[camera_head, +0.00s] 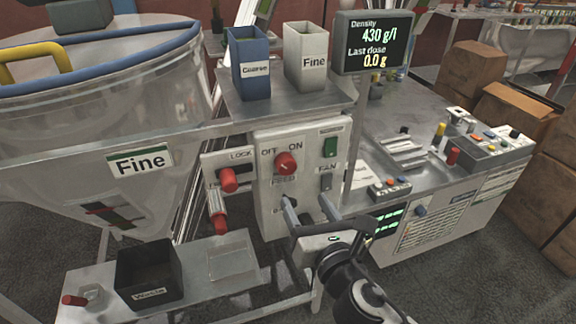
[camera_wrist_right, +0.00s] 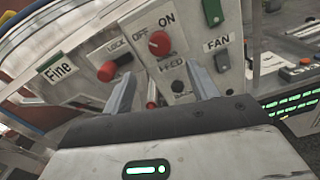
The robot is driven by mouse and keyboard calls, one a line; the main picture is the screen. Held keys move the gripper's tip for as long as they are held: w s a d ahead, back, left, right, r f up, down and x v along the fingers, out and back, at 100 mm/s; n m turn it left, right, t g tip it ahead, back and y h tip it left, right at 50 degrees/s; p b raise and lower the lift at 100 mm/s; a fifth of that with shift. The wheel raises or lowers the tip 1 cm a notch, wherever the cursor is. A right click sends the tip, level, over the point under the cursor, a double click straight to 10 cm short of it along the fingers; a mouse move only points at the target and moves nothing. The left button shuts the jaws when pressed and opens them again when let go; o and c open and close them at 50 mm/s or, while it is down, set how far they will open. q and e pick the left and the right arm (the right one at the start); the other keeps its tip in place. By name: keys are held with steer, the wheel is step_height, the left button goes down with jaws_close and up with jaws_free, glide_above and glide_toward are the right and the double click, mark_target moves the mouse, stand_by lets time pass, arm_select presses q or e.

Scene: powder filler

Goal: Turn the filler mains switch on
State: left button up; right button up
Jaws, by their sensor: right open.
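The mains switch is a red rotary knob (camera_head: 286,163) with OFF at its left and ON at its right, on the light grey control panel (camera_head: 265,220). I cannot tell which label it points to. The red knob (camera_wrist_right: 159,43) also shows in the right wrist view, beyond the fingertips. My right gripper (camera_head: 308,202) is open and empty, in front of the lower panel, below the red knob. Its fingers (camera_wrist_right: 162,71) are spread wide and appear apart from the knob. The lower feed dial (camera_wrist_right: 178,86) shows between the fingers in the wrist view. My left gripper is not in view.
A green switch (camera_head: 331,147) and a fan switch (camera_head: 326,182) sit right of the knob. A red lock knob (camera_head: 228,179) is at the left. The display (camera_head: 373,43) stands above right. A black waste bin (camera_head: 150,275) stands lower left.

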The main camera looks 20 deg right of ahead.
mark_target(288, 171)
steer(key=w+p, duration=0.1)
steer(key=w, duration=1)
steer(key=shift+a, duration=0.15)
steer(key=c, duration=1)
